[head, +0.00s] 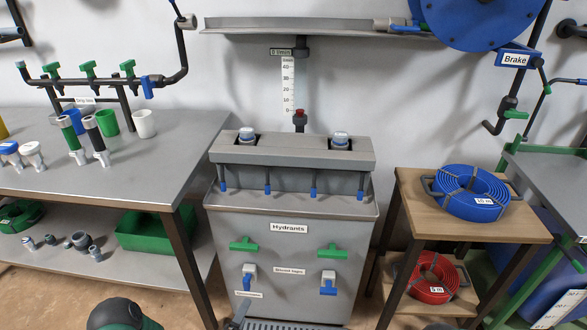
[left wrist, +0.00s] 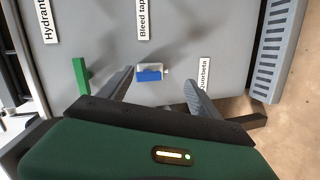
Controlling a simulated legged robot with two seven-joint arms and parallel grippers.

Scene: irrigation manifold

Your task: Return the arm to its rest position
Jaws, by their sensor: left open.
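My left gripper (head: 239,313) is low in front of the grey hydrant cabinet (head: 310,265); only a small grey part of it shows in the head view. In the left wrist view my left gripper (left wrist: 158,86) is open, its two grey fingers apart with nothing held. Between the fingertips, in line of sight, is the left blue-handled bleed tap (left wrist: 150,74), also in the head view (head: 247,283). I cannot tell how far the fingers are from the panel. A dark green rounded part of my arm shows at the bottom left. My right gripper is not in view.
Green handles (head: 244,246) stick out above the taps. A metal bench (head: 165,172) with fittings is left; a wooden stand (head: 410,200) with a blue hose coil (head: 470,192) and red coil (head: 431,277) is right. A grille (head: 285,324) lies at the cabinet's foot.

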